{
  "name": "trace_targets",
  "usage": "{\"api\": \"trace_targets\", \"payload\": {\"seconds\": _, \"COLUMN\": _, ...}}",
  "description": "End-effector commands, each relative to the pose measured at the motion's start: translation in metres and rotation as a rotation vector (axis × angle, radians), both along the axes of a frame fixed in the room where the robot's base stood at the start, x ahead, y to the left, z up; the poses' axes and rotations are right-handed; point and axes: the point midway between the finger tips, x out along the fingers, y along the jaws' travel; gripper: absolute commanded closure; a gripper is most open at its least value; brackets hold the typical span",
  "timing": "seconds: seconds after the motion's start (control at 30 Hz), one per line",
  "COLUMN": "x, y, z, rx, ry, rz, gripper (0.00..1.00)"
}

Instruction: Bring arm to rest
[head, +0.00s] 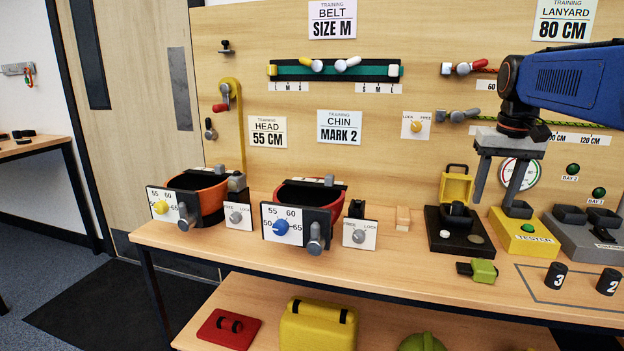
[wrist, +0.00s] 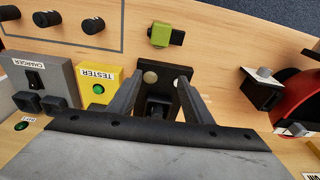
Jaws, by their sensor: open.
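My gripper (head: 495,200) hangs from my blue arm at the right of the head view, fingers pointing down. The two grey fingers are apart with nothing between them. The gripper is in front of the training board and appears above the bench, near the black block (head: 455,238) and the yellow tester (head: 523,232). In the wrist view my gripper (wrist: 157,82) has its fingers spread on either side of the black block (wrist: 178,72). The height of the fingertips above the block cannot be told.
The bench (head: 400,250) carries orange and red helmets (head: 197,198) with dials at left. A charger (head: 590,238), a green-and-black clip (head: 480,270) and numbered black cylinders (head: 556,274) stand at right. The board (head: 400,80) behind holds a belt, lanyards and signs.

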Motion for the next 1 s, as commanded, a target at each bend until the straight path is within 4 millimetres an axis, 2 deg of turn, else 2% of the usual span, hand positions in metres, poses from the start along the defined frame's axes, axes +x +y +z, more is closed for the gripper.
{"api": "trace_targets", "payload": {"seconds": 0.17, "x": -0.025, "y": 0.019, "z": -0.011, "rx": -0.006, "ry": -0.024, "rz": 0.025, "gripper": 0.54}}
{"api": "trace_targets", "payload": {"seconds": 0.37, "x": -0.070, "y": 0.049, "z": -0.037, "rx": -0.015, "ry": -0.067, "rz": 0.068, "gripper": 0.54}}
{"api": "trace_targets", "payload": {"seconds": 0.7, "x": -0.161, "y": 0.094, "z": -0.108, "rx": -0.028, "ry": -0.157, "rz": 0.154, "gripper": 0.54}}
{"api": "trace_targets", "payload": {"seconds": 1.0, "x": -0.230, "y": 0.119, "z": -0.182, "rx": -0.032, "ry": -0.228, "rz": 0.223, "gripper": 0.54}}
